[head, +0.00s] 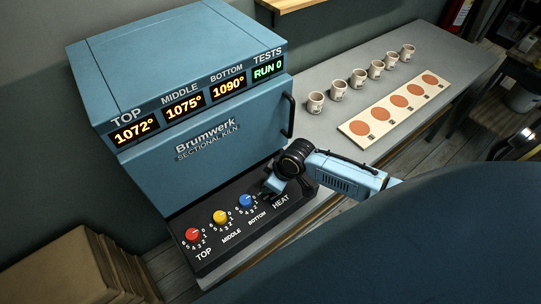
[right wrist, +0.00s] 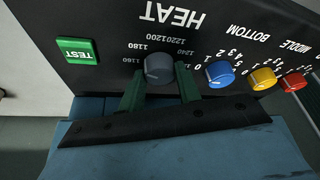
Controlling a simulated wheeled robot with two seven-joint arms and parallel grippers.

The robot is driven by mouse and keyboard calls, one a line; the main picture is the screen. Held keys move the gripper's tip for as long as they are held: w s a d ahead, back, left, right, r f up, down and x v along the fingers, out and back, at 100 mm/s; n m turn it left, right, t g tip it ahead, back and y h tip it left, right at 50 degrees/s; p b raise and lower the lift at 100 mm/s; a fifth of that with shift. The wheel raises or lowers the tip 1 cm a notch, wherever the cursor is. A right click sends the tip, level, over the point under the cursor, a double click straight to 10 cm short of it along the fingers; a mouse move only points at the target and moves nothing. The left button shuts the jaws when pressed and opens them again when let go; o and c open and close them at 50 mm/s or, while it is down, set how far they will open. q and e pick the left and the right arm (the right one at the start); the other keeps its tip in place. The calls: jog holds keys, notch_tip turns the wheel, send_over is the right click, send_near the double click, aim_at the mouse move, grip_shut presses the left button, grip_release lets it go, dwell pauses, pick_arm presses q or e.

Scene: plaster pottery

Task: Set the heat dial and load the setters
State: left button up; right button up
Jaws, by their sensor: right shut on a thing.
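The blue kiln (head: 190,85) stands at the left in the head view, its door closed. The grey heat dial (right wrist: 159,68) is on its black panel, below numbers such as 1180 and 1220 in the right wrist view. My right gripper (head: 268,190) is at the panel's HEAT end; in the right wrist view its green fingers (right wrist: 160,88) are shut on the dial, one on each side. The gripper hides the dial in the head view. A cream board (head: 350,128) with several round orange discs lies on the grey bench. My left gripper is not in view.
Red (head: 193,235), yellow (head: 220,217) and blue (head: 246,202) dials sit left of my right gripper. A green TEST button (right wrist: 78,51) is near the heat dial. Several small cups (head: 316,102) stand in a row behind the board. The kiln displays show 1072°, 1075°, 1090° and RUN 0.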

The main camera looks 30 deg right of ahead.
jog(key=shift+w+d+n+g+y+b, duration=0.1)
jog(key=shift+n+g+y+b, duration=0.35)
jog(key=shift+n, duration=1.25)
jog(key=o, duration=1)
jog(key=shift+c, duration=0.2)
jog(key=v, duration=1.3)
jog(key=shift+d+r, duration=0.15)
jog(key=shift+d, duration=0.05)
